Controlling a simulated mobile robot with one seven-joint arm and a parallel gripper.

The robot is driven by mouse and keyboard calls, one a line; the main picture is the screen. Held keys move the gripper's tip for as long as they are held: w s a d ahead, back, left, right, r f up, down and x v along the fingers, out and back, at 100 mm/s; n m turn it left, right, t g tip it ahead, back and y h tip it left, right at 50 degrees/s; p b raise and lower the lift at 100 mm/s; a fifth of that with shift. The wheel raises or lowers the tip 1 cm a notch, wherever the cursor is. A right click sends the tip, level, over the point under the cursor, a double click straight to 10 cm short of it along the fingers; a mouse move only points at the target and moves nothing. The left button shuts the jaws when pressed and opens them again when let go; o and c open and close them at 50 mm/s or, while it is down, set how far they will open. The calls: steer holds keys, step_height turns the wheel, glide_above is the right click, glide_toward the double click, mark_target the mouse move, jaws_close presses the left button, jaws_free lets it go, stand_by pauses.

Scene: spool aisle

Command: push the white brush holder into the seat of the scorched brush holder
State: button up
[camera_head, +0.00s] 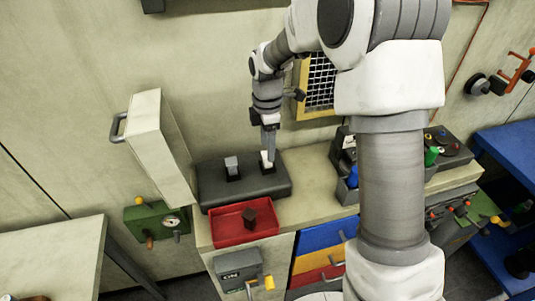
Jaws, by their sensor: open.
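The white brush holder (267,160) stands at the right side of the dark grey block (215,190), in or over a small black seat (267,168). I cannot tell how deep it sits. My gripper (269,152) points down at its top, open; the small view does not show whether the fingers touch it. A light grey holder (231,162) stands upright in a black seat on the left of the same block. A dark brush holder, which looks like the scorched one (249,217), lies in the red tray (225,226) in front.
A beige door with a handle (160,145) stands open left of the block. A dark grey organiser with a blue item (352,178) is to the right. My arm hides part of the bench. Bare bench top (308,190) lies between block and organiser.

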steer(key=s+d+r+m+t, duration=0.1)
steer(key=s+d+r+m, duration=0.15)
steer(key=r, duration=0.45)
steer(key=s+d+r+m+t, duration=0.1)
steer(key=s+r+m, duration=0.25)
steer(key=r, duration=0.45)
steer(key=s+d+r+m+t, duration=0.1)
steer(key=s+d+m, duration=0.2)
steer(key=s+m, duration=0.4)
steer(key=s+d+r+m+t, duration=0.1)
steer(key=s+d+m+t, duration=0.1)
steer(key=s+m, duration=0.5)
steer(key=s+d, duration=0.1)
steer(key=s, duration=0.4)
steer(key=shift+s+d+t, duration=0.2)
steer(key=shift+d+t, duration=0.1)
steer(key=shift+d, duration=0.05)
